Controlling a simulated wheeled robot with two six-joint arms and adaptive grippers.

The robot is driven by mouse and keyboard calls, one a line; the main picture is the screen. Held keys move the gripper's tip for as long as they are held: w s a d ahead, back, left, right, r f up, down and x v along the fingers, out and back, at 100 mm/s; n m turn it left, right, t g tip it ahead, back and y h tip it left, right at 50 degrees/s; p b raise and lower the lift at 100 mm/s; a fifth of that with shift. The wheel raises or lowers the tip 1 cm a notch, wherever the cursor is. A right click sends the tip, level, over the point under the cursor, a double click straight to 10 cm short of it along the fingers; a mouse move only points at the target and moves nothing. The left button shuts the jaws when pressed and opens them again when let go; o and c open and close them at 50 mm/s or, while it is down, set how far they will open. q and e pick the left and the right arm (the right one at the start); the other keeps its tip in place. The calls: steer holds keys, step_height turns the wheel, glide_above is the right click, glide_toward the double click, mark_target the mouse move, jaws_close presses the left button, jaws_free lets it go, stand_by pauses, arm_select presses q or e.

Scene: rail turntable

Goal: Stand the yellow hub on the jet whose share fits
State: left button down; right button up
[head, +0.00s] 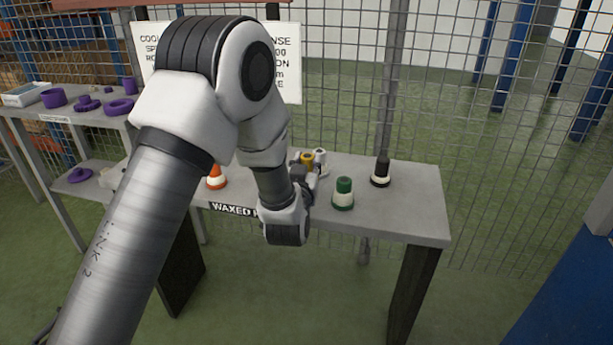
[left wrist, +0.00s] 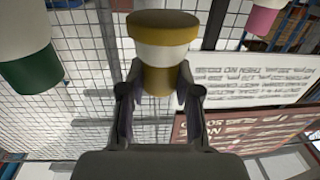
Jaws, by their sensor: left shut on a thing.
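The yellow hub (left wrist: 163,50), yellow with a white band, is gripped between the fingers of my left gripper (left wrist: 157,95) in the left wrist view. In the head view the yellow hub (head: 307,159) shows small above the bench, and my left gripper (head: 304,170) is partly hidden behind my own wrist. I cannot tell whether the hub touches anything below it. A small white piece (head: 320,157) shows just right of it. No jet can be clearly made out. My right gripper is not in view.
On the grey bench (head: 415,215) stand a green-and-white piece (head: 343,193), a black-and-white piece (head: 381,170) and an orange-and-white piece (head: 216,177). A lettered sign (head: 290,75), partly hidden by my arm, hangs on the mesh fence. Purple parts (head: 119,107) lie on a shelf at left.

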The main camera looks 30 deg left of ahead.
arm_select(q)
step_height(320, 180, down, 3)
steer(key=shift+f, duration=0.1)
steer(key=c, duration=0.8)
jaws_free()
